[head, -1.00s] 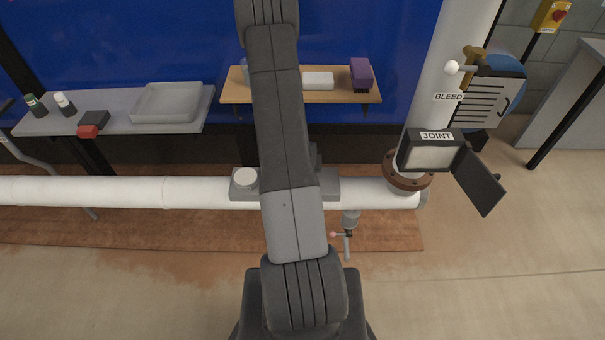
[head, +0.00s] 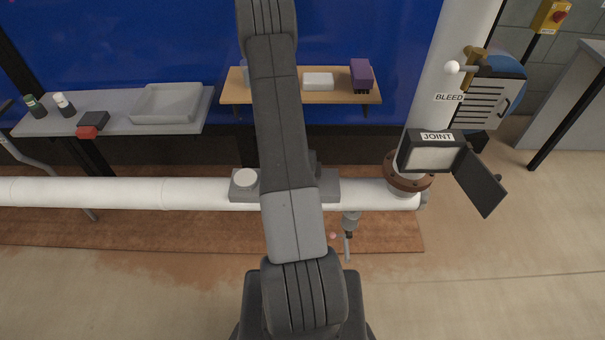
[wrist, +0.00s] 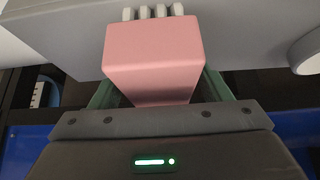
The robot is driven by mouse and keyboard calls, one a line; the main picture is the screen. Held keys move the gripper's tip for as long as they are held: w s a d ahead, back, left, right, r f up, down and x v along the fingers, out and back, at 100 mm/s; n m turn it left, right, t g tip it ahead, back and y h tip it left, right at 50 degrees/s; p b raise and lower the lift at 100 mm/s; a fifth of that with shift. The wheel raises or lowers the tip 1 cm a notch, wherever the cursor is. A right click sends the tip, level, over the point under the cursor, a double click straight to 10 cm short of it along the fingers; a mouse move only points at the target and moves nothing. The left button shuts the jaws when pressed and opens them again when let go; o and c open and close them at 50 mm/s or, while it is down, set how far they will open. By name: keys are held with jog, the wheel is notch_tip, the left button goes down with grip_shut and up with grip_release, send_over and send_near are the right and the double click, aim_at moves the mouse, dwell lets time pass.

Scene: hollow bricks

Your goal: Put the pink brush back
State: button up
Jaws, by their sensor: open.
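The pink brush (wrist: 152,48) shows in the wrist view as a pink block with a row of white bristles at its upper edge. My gripper (wrist: 158,88) is open, with one greenish finger on each side of the brush's lower part. Whether the fingers touch it cannot be told. The bristle end lies in front of a grey block; contact there is unclear. In the head view my arm hides the brush and my gripper. A grey block (head: 240,192) with a white round cap sits on the white pipe.
A wooden shelf (head: 235,98) holds a white block (head: 318,80) and a purple brush (head: 362,75). A grey shelf (head: 135,127) at left holds a tray (head: 192,116), bottles and a dark red-ended item. An open JOINT box (head: 430,155) stands right of the pipe (head: 110,191).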

jog(key=p+v, duration=0.1)
jog(key=v, duration=1.1)
jog(key=shift+r, duration=0.1)
jog(key=shift+d, duration=0.1)
